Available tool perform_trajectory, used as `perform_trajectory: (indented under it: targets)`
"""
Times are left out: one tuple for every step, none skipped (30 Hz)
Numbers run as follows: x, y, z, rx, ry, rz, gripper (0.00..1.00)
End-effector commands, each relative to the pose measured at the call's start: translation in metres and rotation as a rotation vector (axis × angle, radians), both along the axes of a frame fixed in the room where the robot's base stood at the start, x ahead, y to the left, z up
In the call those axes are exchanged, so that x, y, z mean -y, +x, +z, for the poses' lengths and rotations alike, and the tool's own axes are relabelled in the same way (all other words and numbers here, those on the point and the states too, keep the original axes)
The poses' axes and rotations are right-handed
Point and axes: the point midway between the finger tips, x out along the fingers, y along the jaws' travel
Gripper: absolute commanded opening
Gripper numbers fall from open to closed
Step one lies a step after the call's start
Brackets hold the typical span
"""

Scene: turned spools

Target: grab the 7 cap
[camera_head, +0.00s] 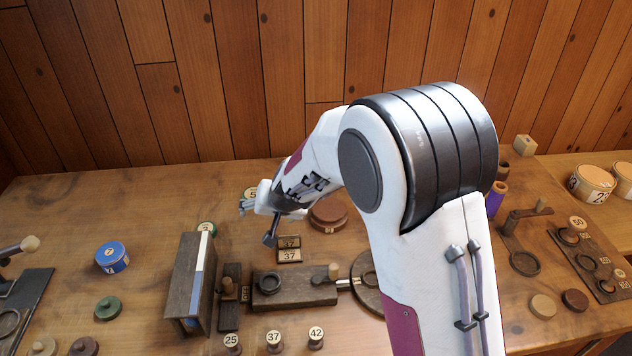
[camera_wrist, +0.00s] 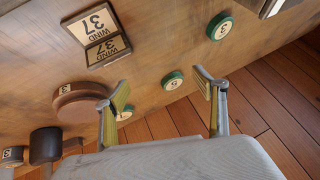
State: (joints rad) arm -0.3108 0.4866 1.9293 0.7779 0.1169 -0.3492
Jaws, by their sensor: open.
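No cap with a clearly readable 7 shows. A round blue cap (camera_head: 112,258) with pale labels, too small to read surely, lies at the left of the table in the head view. My gripper (camera_head: 257,222) is open and empty above the back middle of the table, right of the blue cap. In the wrist view my gripper (camera_wrist: 155,90) has its two fingers spread wide. A green cap (camera_wrist: 172,80) with a pale label, seemingly 3, shows between them. Another green cap (camera_wrist: 220,26) lies further up, and a third (camera_wrist: 124,112) is partly behind the left finger.
An upright dark board (camera_head: 187,280) stands between the blue cap and my gripper. Two 37 plates (camera_head: 289,256) and a large brown round cap (camera_head: 328,215) lie near my gripper. A wooden block with a cup (camera_head: 290,288) is in front. Several small numbered spools stand at the front edge.

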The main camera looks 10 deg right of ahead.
Motion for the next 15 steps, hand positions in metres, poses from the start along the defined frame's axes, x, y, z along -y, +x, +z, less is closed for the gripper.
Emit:
perform_trajectory:
  targets:
    - [-0.002,0.012,-0.008,0.018,-0.006,-0.019,0.71]
    - [-0.002,0.019,-0.011,0.031,-0.010,-0.031,0.71]
    - [-0.002,0.029,-0.015,0.051,-0.016,-0.048,0.71]
    - [-0.001,0.036,-0.019,0.065,-0.021,-0.063,0.71]
    - [0.000,0.044,-0.022,0.081,-0.029,-0.077,0.71]
    - [0.002,0.053,-0.026,0.102,-0.039,-0.100,0.71]
    - [0.005,0.061,-0.028,0.118,-0.048,-0.117,0.71]
    - [0.007,0.068,-0.031,0.135,-0.057,-0.137,0.71]
    - [0.011,0.078,-0.033,0.157,-0.072,-0.162,0.71]
    - [0.015,0.085,-0.035,0.174,-0.084,-0.181,0.71]
    - [0.019,0.091,-0.035,0.192,-0.096,-0.201,0.71]
    - [0.025,0.100,-0.035,0.215,-0.114,-0.227,0.71]
    - [0.030,0.105,-0.035,0.232,-0.127,-0.249,0.71]
    - [0.035,0.111,-0.034,0.249,-0.142,-0.269,0.71]
    - [0.044,0.118,-0.030,0.272,-0.161,-0.299,0.71]
